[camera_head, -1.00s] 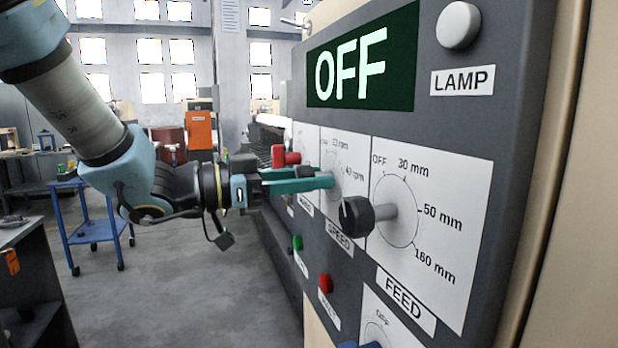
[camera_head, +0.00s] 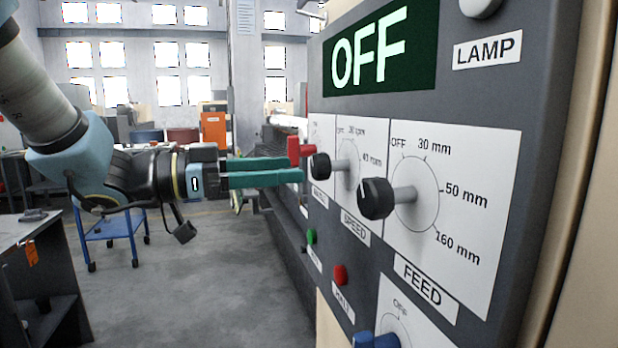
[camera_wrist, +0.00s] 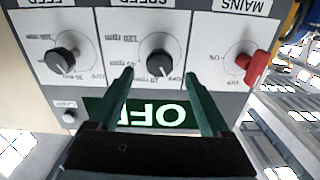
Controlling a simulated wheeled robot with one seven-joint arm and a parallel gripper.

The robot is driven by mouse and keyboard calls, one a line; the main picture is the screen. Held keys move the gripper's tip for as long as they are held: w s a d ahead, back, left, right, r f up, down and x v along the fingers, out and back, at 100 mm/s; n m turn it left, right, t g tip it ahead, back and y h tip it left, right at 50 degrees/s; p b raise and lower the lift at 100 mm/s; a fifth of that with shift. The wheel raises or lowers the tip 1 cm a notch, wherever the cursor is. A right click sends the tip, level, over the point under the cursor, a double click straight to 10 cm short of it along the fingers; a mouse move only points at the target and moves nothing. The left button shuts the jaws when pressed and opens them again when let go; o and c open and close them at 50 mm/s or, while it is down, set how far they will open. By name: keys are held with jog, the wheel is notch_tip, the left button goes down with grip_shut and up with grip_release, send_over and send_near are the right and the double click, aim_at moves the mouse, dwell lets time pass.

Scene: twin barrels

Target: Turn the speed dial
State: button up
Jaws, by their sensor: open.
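The speed dial (camera_head: 320,166) is a black knob on a shaft, on the white SPEED plate in the middle of the panel. In the upside-down wrist view the dial (camera_wrist: 159,57) lies between and beyond my fingertips, its pale pointer mark towards the rpm marks near 20 rpm. My gripper (camera_head: 298,169) has two green fingers, apart and empty, their tips just left of the knob. In the wrist view my gripper (camera_wrist: 159,76) frames the dial with nothing between the fingers. A large display (camera_head: 383,50) reads OFF.
The black FEED dial (camera_head: 377,198) stands close to the right. The red MAINS switch (camera_head: 300,150) stands out just beyond the fingers. Below are a green button (camera_head: 311,236) and a red button (camera_head: 340,275). Open floor lies left of the panel.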

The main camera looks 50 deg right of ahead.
jog(key=v, duration=0.3)
jog(key=shift+w+a+b, duration=0.1)
jog(key=shift+a+b, duration=0.1)
jog(key=shift+b, duration=0.1)
dwell(0.3)
